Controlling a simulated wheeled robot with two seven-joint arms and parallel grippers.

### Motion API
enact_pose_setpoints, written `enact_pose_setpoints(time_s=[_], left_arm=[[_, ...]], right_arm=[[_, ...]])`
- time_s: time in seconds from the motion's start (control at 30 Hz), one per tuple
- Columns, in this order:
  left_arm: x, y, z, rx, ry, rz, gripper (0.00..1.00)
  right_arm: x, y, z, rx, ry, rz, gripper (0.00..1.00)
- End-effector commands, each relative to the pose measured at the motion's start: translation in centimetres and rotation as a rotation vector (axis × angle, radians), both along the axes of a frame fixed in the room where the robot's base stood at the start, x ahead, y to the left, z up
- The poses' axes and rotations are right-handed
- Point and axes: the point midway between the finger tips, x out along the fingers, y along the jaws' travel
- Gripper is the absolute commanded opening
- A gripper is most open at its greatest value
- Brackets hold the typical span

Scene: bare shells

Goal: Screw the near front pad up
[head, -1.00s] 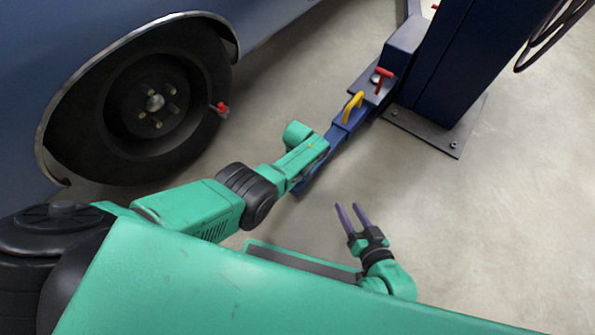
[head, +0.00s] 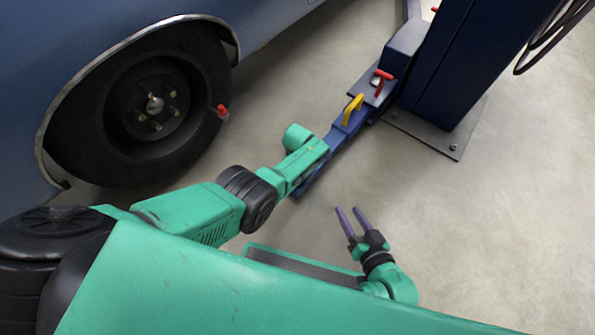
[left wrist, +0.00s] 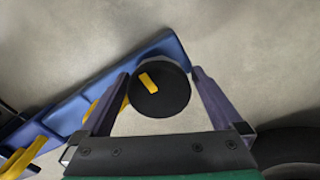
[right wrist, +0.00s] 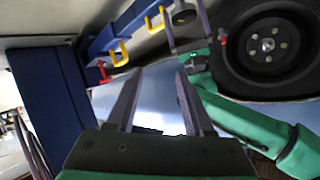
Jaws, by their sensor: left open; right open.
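My right gripper (head: 347,209) is open and empty over bare floor, to the right of my left arm.
A yellow handle (head: 353,108) and a red handle (head: 382,76) stand along the lift arm. The blue lift post (head: 455,65) rises at the back right. The car wheel (head: 150,105) is at the left, under the blue car body. Floor (head: 500,240) at the right is clear.

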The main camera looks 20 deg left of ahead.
Motion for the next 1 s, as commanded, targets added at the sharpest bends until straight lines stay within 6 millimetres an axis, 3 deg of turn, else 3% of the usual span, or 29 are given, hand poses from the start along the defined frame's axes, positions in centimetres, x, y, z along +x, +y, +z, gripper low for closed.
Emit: enact_pose_setpoints(time_s=[0.1, 0.2, 0.47, 0.77, 1.0], left_arm=[[0.1, 0.0, 1.6, 0.0, -0.001, -0.001, 1.0], [0.1, 0.0, 3.6, -0.001, -0.002, -0.001, 1.0], [0.1, 0.0, 5.2, -0.001, -0.001, 0.0, 1.0], [0.0, 0.0, 8.0, -0.001, 0.001, 0.0, 1.0], [0.0, 0.0, 10.7, -0.001, 0.001, 0.0, 1.0]], right_arm=[[-0.1, 0.0, 1.4, -0.008, 0.015, 0.005, 0.52], [0.1, 0.0, 4.0, -0.019, 0.029, 0.012, 0.52], [0.5, -2.2, 4.5, -0.151, 0.18, 0.05, 0.52], [-0.7, -6.8, 6.8, -0.332, 0.422, 0.065, 0.52], [-3.8, -11.8, 10.4, -0.472, 0.677, 0.043, 0.52]])
